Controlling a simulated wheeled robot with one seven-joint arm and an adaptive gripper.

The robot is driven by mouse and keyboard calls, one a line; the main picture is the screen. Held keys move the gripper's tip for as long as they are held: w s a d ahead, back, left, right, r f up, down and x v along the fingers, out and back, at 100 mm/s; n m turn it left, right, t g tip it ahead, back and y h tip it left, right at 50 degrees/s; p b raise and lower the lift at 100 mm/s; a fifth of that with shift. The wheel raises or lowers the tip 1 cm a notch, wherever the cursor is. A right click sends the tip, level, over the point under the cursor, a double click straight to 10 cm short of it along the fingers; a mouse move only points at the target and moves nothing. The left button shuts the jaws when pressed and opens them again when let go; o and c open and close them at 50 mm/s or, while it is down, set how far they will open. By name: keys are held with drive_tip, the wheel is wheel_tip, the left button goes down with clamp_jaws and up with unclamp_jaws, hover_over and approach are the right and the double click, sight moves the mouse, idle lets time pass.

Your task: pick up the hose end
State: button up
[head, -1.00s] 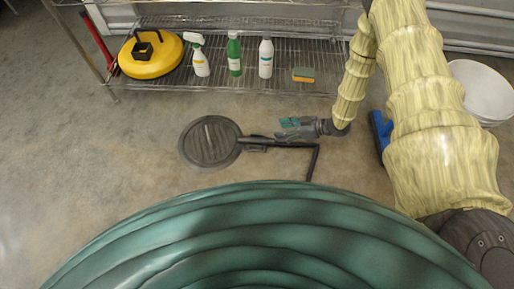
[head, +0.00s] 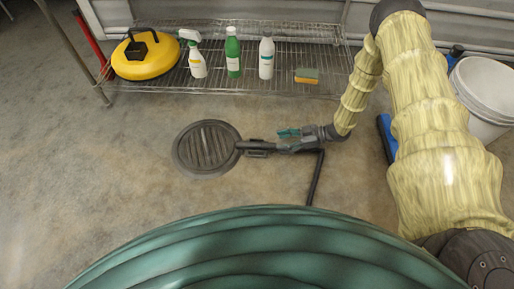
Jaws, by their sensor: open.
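The hose end (head: 256,149) is a dark tube with a fitting, lying on the floor just right of the round drain grate. The dark tube (head: 315,180) bends near my gripper and runs toward the bottom of the picture. My gripper (head: 286,140), dark with teal fingertip pads, comes in from the right at the end of my pale yellow covered arm. It is open and overlaps the tube just right of the fitting. I cannot tell whether the fingers are around the tube, touch it or are only above it.
The round drain grate (head: 207,149) is left of the hose end. A wire shelf (head: 180,88) behind holds a yellow round tool (head: 147,60), several bottles and a sponge (head: 307,76). A blue object (head: 387,137) and white buckets (head: 484,98) are at right. Floor at left is clear.

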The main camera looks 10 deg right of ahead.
sight(265, 143)
drive_tip(key=shift+w+a+f, duration=0.15)
drive_tip(key=shift+a+f, duration=0.1)
drive_tip(key=shift+a, duration=0.25)
drive_tip(key=b+x, duration=0.4)
drive_tip(key=shift+w, duration=0.15)
drive_tip(key=shift+w+a+f, duration=0.1)
drive_tip(key=shift+w+a, duration=0.05)
drive_tip(key=shift+a, duration=0.3)
clamp_jaws()
